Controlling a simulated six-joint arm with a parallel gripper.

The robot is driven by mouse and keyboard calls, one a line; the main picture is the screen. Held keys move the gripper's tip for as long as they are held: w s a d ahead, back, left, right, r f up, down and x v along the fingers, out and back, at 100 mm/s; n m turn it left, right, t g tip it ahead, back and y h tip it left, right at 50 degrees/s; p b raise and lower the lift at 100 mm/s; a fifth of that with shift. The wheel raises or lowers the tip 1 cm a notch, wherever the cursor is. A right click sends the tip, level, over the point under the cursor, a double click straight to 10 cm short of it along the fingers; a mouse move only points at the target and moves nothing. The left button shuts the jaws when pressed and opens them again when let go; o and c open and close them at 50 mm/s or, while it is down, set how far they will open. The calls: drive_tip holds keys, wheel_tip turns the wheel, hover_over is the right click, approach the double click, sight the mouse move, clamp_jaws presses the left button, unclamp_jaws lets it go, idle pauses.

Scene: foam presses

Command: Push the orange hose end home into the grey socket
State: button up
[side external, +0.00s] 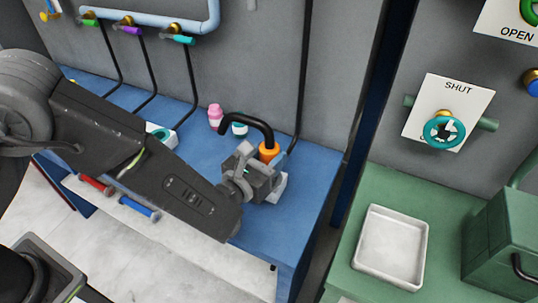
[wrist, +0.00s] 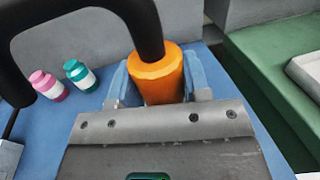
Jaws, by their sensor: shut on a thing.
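The orange hose end (side external: 268,151) stands on the blue bench with a thick black hose bending out of its top. In the wrist view the orange hose end (wrist: 157,76) sits between the two blue fingers of my gripper (wrist: 156,88). My gripper (side external: 258,172) is shut on it. A pale grey block (side external: 279,188), which may be the grey socket, shows partly below my gripper in the side view. The lower part of the hose end and the socket opening are hidden, so I cannot tell how deep it sits.
A pink bottle (side external: 215,118) and a teal bottle (side external: 239,127) stand behind my gripper on the blue bench (side external: 190,140). A white tray (side external: 392,247) lies on the green bench at right. Thin black hoses hang from valves at the back wall.

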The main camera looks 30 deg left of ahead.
drive_tip(key=shift+f, duration=1.95)
drive_tip(key=o, duration=1.2)
drive_tip(key=shift+f, duration=0.1)
drive_tip(key=s, duration=0.4)
drive_tip(key=s+a, duration=0.1)
drive_tip(key=s, duration=0.3)
drive_tip(key=s+a, duration=0.1)
drive_tip(key=s, duration=0.2)
drive_tip(key=shift+s+a, duration=0.2)
drive_tip(key=shift+s, duration=0.2)
